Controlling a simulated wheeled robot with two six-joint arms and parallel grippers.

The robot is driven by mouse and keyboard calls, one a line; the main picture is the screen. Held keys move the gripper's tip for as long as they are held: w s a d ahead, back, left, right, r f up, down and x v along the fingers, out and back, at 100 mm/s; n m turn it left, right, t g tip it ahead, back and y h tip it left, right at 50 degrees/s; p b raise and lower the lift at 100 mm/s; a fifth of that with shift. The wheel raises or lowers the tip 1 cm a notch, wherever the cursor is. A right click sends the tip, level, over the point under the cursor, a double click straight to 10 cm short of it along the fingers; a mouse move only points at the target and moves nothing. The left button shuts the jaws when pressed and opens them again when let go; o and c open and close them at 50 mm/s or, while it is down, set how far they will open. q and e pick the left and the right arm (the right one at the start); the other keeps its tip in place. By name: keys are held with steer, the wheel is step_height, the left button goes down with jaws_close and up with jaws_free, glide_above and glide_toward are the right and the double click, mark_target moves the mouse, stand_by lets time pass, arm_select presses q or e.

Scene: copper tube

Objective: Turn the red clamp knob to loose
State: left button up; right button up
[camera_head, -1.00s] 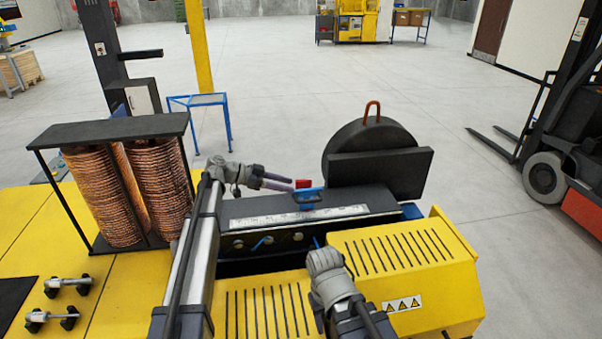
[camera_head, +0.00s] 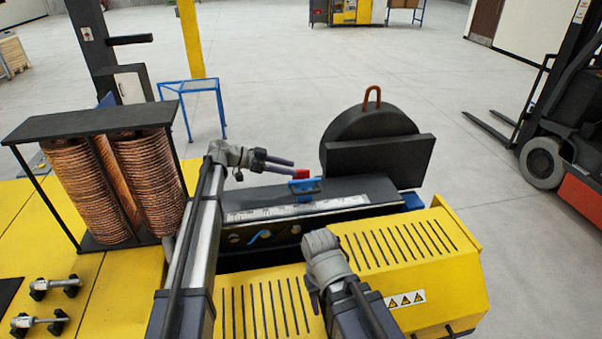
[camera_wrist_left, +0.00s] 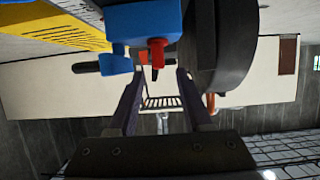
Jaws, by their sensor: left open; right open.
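The red clamp knob (camera_head: 301,174) sits on top of the blue clamp (camera_head: 305,188) at the middle of the machine's dark top. In the left wrist view the knob (camera_wrist_left: 157,50) hangs from the blue clamp (camera_wrist_left: 148,18), in line with the gap between my fingers. My left gripper (camera_head: 288,166) is open and empty, its fingertips close beside the knob on its left; contact cannot be told. In the left wrist view its two fingers (camera_wrist_left: 156,78) are spread. My right gripper (camera_head: 322,250) is over the yellow housing, away from the knob; its fingertips are hidden.
A black round disc with a rectangular plate (camera_head: 378,160) stands right behind the clamp. Copper coils (camera_head: 75,190) stand in a black rack at left. The yellow slotted housing (camera_head: 400,250) fills the front. Open floor and a forklift (camera_head: 560,130) lie beyond.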

mark_target(299, 170)
arm_select(q)
steer(key=b+x, duration=0.1)
steer(key=x, duration=0.4)
steer(key=shift+f+b, duration=0.1)
steer(key=shift+b, duration=0.2)
arm_select(e)
step_height(299, 170, down, 2)
arm_select(q)
jaws_close()
